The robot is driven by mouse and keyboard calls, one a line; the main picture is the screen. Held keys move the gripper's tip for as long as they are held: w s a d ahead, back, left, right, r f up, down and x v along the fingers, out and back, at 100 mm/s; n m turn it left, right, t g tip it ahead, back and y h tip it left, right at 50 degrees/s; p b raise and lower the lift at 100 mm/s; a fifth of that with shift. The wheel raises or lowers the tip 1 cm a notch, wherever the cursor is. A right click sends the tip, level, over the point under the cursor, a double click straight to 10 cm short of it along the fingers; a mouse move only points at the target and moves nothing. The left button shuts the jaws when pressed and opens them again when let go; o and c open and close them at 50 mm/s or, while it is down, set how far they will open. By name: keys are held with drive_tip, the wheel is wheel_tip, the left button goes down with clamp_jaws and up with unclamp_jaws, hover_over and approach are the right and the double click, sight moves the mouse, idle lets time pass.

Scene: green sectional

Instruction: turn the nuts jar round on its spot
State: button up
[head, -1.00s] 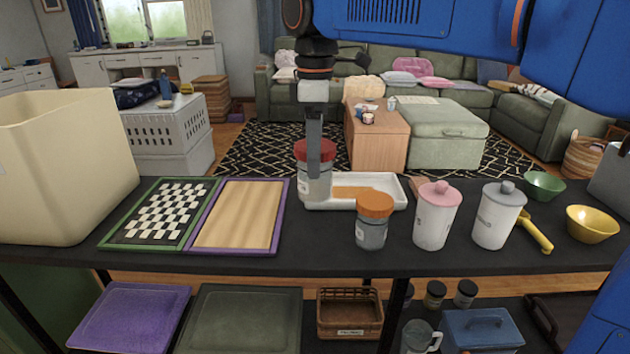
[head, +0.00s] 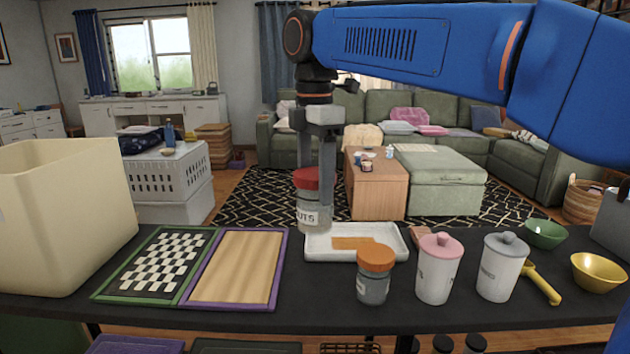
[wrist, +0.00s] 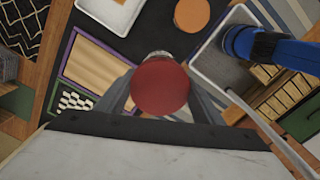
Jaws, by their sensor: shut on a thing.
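The nuts jar (head: 309,215) is a clear jar with a red lid and a white label, of which "UTS" shows. It stands upright left of the white tray in the head view, and its base looks raised a little off the table. My gripper (head: 316,190) comes straight down from above and is shut on it, with one finger in front covering its right side. In the wrist view the red lid (wrist: 160,88) sits between the two fingers and hides most of the jar body.
The white tray (head: 320,251) is close on the right. An orange-lidded jar (head: 373,287), a pink-lidded canister (head: 436,280) and a grey-lidded canister (head: 500,280) stand further right. A purple-edged board (head: 237,268) lies left. A cream bin (head: 70,220) stands at the far left.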

drive_tip(key=n, duration=0.4)
drive_tip(key=shift+n, duration=0.9)
drive_tip(key=shift+n, duration=1.2)
drive_tip(key=shift+f, duration=0.1)
wheel_tip(320, 180, down, 18)
drive_tip(key=shift+r, duration=0.25)
drive_tip(key=shift+f, duration=0.1)
